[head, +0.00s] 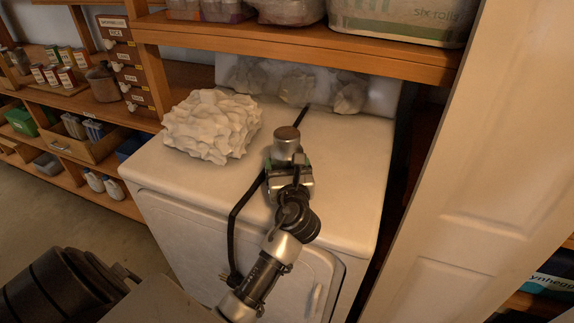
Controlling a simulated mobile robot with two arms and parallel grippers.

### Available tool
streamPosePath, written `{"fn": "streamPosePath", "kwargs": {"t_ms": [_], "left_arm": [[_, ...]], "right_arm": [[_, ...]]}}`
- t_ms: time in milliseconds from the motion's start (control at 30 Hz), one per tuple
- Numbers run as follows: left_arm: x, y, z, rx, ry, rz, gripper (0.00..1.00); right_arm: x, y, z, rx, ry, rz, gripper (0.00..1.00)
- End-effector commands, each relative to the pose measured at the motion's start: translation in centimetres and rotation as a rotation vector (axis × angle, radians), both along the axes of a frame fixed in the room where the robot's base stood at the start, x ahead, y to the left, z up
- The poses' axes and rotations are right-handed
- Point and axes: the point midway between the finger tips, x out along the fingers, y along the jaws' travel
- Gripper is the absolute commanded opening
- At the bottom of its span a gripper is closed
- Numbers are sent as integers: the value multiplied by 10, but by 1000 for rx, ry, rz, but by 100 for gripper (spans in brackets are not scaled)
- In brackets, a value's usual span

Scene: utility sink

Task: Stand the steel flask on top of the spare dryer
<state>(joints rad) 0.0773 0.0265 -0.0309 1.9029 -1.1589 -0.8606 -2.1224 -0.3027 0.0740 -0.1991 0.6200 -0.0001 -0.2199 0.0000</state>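The steel flask (287,141) shows as a short silver cylinder with a flat cap, upright or nearly so, over the dryer's top. My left gripper (288,172) is around its lower part and appears shut on it; the fingers and the flask's base are hidden by my wrist. I cannot tell whether the base touches the dryer. The spare dryer (345,165) is white, with a flat top and a front door below.
A crumpled white lump (212,125) covers the dryer's back left. A black cord (233,225) crosses the top and hangs over the front. A wooden shelf (300,45) overhangs the back. A white door (455,190) stands at right. The top's right side is clear.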

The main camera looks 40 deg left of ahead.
Motion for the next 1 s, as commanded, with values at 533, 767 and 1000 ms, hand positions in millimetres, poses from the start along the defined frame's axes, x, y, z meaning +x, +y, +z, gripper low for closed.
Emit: {"fn": "streamPosePath", "kwargs": {"t_ms": [533,767,1000], "left_arm": [[0,0,-1,0,0,0,100],[-16,-15,-2,-3,2,-2,100],[-54,-50,-3,-4,1,-2,100]], "right_arm": [[0,-5,0,-7,1,2,43],[1,-6,-6,-8,-1,3,43],[3,-6,-17,-8,-3,3,43]]}}
